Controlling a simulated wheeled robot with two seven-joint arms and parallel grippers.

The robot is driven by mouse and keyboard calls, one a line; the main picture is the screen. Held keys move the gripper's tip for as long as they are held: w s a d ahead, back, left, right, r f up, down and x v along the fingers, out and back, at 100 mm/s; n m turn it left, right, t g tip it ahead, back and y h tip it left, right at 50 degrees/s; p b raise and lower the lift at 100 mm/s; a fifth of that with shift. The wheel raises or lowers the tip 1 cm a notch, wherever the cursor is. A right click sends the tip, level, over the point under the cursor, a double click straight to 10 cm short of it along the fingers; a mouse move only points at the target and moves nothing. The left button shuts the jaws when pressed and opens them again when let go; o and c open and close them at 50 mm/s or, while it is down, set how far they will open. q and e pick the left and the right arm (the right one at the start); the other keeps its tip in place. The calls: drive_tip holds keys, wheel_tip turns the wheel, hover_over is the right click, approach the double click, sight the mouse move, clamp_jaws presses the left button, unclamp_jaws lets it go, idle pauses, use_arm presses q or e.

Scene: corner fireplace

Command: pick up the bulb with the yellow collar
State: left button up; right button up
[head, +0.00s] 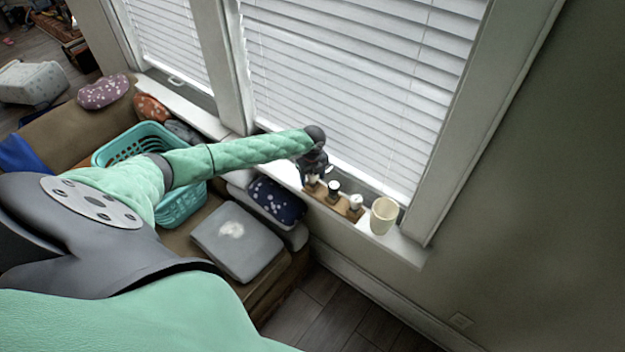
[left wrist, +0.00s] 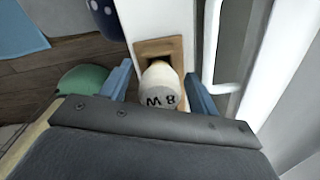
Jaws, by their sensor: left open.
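Three pale bulbs stand in a row in brown wooden holders on the white windowsill in the head view: a left bulb (head: 312,184), a middle bulb (head: 334,187) with a dark collar, and a right bulb (head: 355,202) with a greyish collar. My left gripper (head: 314,170) is over the left bulb and partly hides it; its collar colour is too small to tell. In the left wrist view, a cream bulb (left wrist: 160,82) marked "8 W" sits in a square wooden holder (left wrist: 172,46). My open left fingers are on either side of it, with no clear grip. My right gripper is not in view.
A cream cup (head: 384,215) stands on the sill right of the bulbs. The window blinds (head: 350,85) rise close behind. Below the sill are a bench with a grey cushion (head: 238,240), a dark blue spotted pillow (head: 275,200) and a teal basket (head: 180,207).

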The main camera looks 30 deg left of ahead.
use_arm(q)
drive_tip(key=shift+f, duration=0.25)
drive_tip(key=c, duration=1)
drive_tip(key=shift+o, duration=0.2)
drive_tip(key=shift+r, duration=0.1)
